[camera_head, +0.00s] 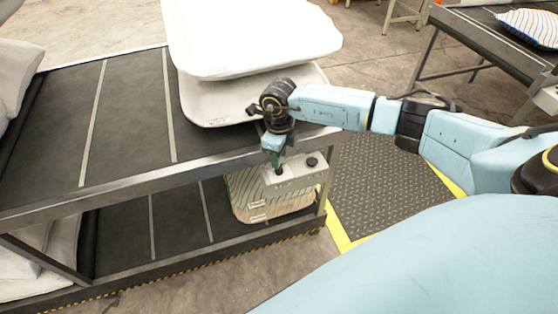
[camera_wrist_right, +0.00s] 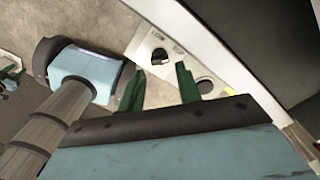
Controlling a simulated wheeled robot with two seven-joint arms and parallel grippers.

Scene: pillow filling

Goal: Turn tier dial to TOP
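A pale control box (camera_head: 297,173) hangs on the near right end of the two-tier rack. It has two black knobs: a left one (camera_head: 279,171), partly hidden by my gripper, and a round right one (camera_head: 312,162). Their lettering is too small to read. My right gripper (camera_head: 275,163) points down just over the left knob. In the right wrist view, its green fingers (camera_wrist_right: 159,68) are apart and empty, with one dark knob (camera_wrist_right: 160,56) just beyond the gap between the tips. The other round knob (camera_wrist_right: 205,86) lies beside the right finger. My left gripper is out of view.
Large white pillows (camera_head: 250,40) lie on the rack's top tier (camera_head: 125,110). A striped pillow (camera_head: 262,200) sits on the lower tier below the control box. A dark floor mat (camera_head: 380,185) with yellow edging lies to the right. Another table (camera_head: 475,40) stands at the far right.

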